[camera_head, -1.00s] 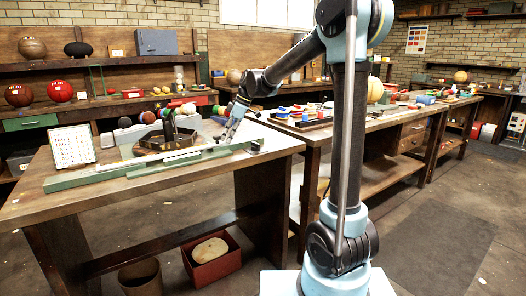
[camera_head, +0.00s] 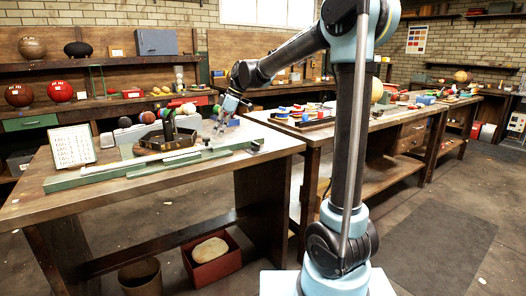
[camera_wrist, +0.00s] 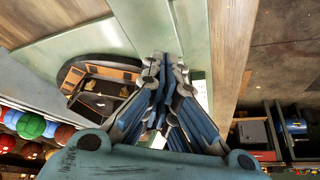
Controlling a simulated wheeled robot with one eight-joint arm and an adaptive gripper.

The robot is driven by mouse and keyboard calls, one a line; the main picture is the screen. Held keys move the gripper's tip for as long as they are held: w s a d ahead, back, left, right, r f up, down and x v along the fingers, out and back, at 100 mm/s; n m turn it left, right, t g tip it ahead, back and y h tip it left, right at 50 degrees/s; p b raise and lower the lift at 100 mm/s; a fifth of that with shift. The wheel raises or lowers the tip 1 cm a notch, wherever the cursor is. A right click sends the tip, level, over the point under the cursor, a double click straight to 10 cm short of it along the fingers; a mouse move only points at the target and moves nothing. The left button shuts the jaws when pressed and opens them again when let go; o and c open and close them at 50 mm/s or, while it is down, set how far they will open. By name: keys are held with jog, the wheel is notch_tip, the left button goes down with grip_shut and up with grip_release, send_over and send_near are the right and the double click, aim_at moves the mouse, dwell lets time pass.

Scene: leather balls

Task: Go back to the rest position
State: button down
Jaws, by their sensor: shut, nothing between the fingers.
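My gripper (camera_head: 222,124) hangs over the right part of the near workbench (camera_head: 60,184), above the green and white rail (camera_head: 150,165). In the wrist view my gripper (camera_wrist: 167,62) has its fingers brought together with nothing between them. The dark tray (camera_head: 168,138) lies on the bench to the left of my gripper, with a dark upright piece in it. The same tray shows in the wrist view (camera_wrist: 100,88), left of the fingers. My gripper appears apart from the rail and the tray.
A red box (camera_head: 212,262) and a bin (camera_head: 140,278) are on the floor below. Another long bench (camera_head: 345,128) runs to the right.

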jog(key=shift+w+d+r, duration=0.1)
jog(key=shift+d+r, duration=0.05)
jog(key=shift+r, duration=0.55)
jog(key=shift+w+d+r, duration=0.1)
jog(key=shift+r, duration=0.6)
jog(key=s+d+f+m+t+h, duration=0.1)
jog(key=s+d+f+m, duration=0.25)
jog(key=s+d, duration=0.45)
jog(key=s+d+f+m+t+h, duration=0.15)
jog(key=s+d+m, duration=0.35)
jog(key=d, duration=0.8)
jog(key=s+d+f+m+h, duration=0.2)
jog(key=s+d+f+m, duration=0.8)
jog(key=s+d+f, duration=0.5)
notch_tip(320, 180, down, 2)
jog(key=s, duration=0.2)
jog(key=shift+s+d+f+h, duration=0.15)
jog(key=shift+s+f+h, duration=0.1)
jog(key=shift+s+h, duration=0.1)
